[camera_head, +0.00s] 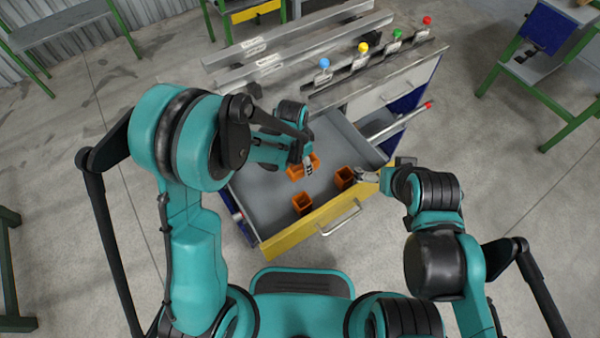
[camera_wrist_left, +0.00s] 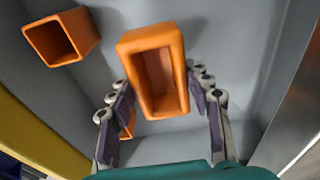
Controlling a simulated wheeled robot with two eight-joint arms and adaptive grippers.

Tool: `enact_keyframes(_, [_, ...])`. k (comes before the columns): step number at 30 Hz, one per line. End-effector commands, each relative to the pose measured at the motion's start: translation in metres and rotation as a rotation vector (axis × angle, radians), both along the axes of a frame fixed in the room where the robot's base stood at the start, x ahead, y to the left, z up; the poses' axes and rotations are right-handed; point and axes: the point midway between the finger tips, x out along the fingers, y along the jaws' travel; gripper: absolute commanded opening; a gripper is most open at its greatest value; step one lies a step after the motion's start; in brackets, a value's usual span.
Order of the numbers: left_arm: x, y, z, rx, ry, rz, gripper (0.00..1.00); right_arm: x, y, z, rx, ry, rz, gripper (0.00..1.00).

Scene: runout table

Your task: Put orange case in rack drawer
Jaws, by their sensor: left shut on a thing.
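The rack drawer (camera_head: 262,205) is pulled open, with a grey interior and a yellow front. My left gripper (camera_head: 308,166) is shut on an orange case (camera_head: 297,173), an open-topped box, over the drawer's inside. The held case (camera_wrist_left: 181,52) shows between the fingers (camera_wrist_left: 165,105) in the left wrist view. A second orange case (camera_head: 302,204) stands in the drawer near the front. A third (camera_head: 345,177) stands in it further right, close to my right gripper (camera_head: 362,175). Whether the right fingers touch it or are open is unclear. Whether the held case touches the drawer floor is also unclear.
The bench above the drawer has grey rails (camera_head: 300,48) and a row of coloured knobs (camera_head: 362,48). A rod with a red tip (camera_head: 428,106) sticks out at the right. Green-legged tables stand around. The drawer floor has bare room at the left and back.

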Motion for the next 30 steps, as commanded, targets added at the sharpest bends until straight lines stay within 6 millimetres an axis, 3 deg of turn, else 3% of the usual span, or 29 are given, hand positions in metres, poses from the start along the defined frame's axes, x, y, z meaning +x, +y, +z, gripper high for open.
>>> enact_keyframes(10, [0.0, 0.001, -0.042, 0.0, 0.0, 0.002, 0.17, 0.0, 0.0, -0.018, 0.0, 0.0, 0.0, 1.0])
enact_keyframes(22, [0.0, 0.001, -0.047, 0.0, 0.0, 0.002, 0.17, 0.0, 0.0, -0.021, 0.0, 0.0, 0.0, 1.0])
enact_keyframes(23, [0.0, 0.001, -0.047, 0.0, 0.0, 0.002, 0.52, 0.0, 0.0, -0.021, 0.0, 0.0, 0.0, 1.0])
enact_keyframes(25, [0.0, 0.001, -0.046, 0.0, 0.0, 0.002, 0.7, 0.0, 0.0, -0.02, 0.0, 0.0, 0.0, 1.0])
enact_keyframes(30, [0.0, 0.001, -0.046, 0.0, 0.0, 0.002, 0.7, 0.0, 0.0, -0.02, 0.0, 0.0, 0.0, 1.0])
